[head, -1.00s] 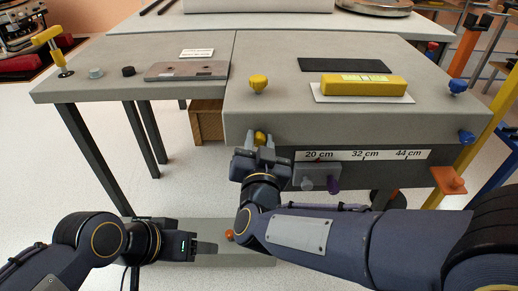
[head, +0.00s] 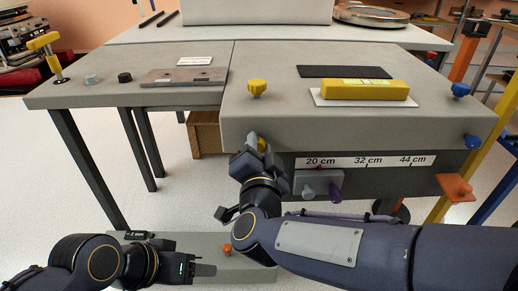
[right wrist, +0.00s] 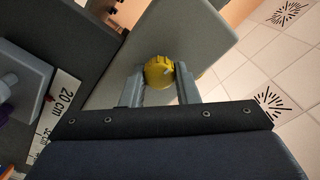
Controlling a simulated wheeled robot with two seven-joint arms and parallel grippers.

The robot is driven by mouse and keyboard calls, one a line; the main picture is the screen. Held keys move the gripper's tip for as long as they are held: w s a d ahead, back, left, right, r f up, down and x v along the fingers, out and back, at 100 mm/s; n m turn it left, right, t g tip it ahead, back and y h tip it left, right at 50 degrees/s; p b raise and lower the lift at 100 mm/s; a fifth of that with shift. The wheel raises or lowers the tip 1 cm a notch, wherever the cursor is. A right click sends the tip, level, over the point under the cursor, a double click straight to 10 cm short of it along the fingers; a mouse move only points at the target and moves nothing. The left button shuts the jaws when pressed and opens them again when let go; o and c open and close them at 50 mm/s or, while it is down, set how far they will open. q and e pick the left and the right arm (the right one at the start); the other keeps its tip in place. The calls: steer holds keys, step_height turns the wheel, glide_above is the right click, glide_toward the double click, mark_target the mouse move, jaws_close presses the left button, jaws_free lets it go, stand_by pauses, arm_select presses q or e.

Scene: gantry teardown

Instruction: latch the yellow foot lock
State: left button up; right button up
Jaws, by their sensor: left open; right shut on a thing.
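A yellow knob (head: 262,143) sits on the front face of the right grey table, mostly covered by my right gripper (head: 257,150) in the head view. In the right wrist view the knob (right wrist: 158,72) is between the two fingers (right wrist: 160,92), which are shut on it. A second yellow knob (head: 257,88) stands upright on the tabletop above. I cannot tell from a label which one is the foot lock. My left gripper (head: 204,269) is open and empty, low at the left, in front of a low grey step (head: 240,262).
A dark panel with a scale strip (head: 365,162) and a grey slider block (head: 318,185) lies right of my right gripper. Blue knobs (head: 460,90) and an orange tab (head: 455,187) are at the right. A yellow bar (head: 365,90) lies on the tabletop.

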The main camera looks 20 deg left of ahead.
steer(key=shift+f, duration=0.15)
steer(key=o, duration=1)
steer(key=shift+s, duration=0.1)
steer(key=p+v, duration=0.2)
steer(key=v, duration=0.5)
steer(key=shift+s+d, duration=0.1)
steer(key=shift+s, duration=0.25)
